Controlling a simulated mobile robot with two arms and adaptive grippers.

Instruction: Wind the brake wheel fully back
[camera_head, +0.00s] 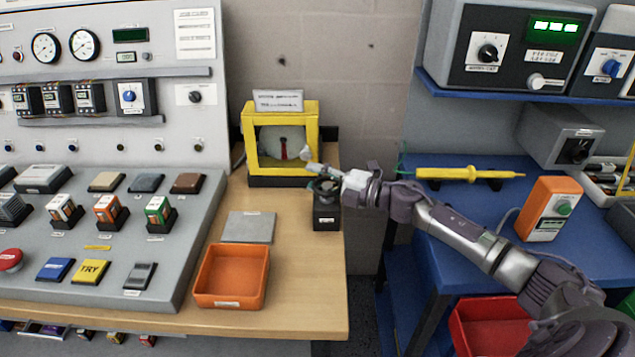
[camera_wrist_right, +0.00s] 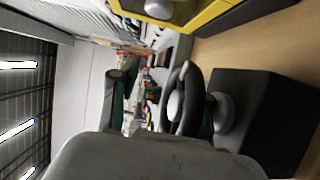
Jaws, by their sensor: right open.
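The brake wheel (camera_head: 325,187) is a small dark wheel on a black box (camera_head: 327,217) at the right edge of the wooden bench. In the right wrist view the wheel (camera_wrist_right: 190,88) shows nearly edge-on, with a pale hub and a silver shaft running into the black box (camera_wrist_right: 262,115). My right gripper (camera_head: 321,177) is at the wheel in the head view and partly covers it. In the wrist view the gripper (camera_wrist_right: 162,105) is open, with the wheel close to one finger. Contact cannot be told. My left gripper is out of view.
A yellow-framed window box (camera_head: 247,135) with a red pointer and a pale knob stands just behind the wheel. An orange tray (camera_head: 232,301) and a grey plate (camera_head: 249,227) lie in front left. A blue bench (camera_head: 470,240) with a yellow probe (camera_head: 462,174) is at right.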

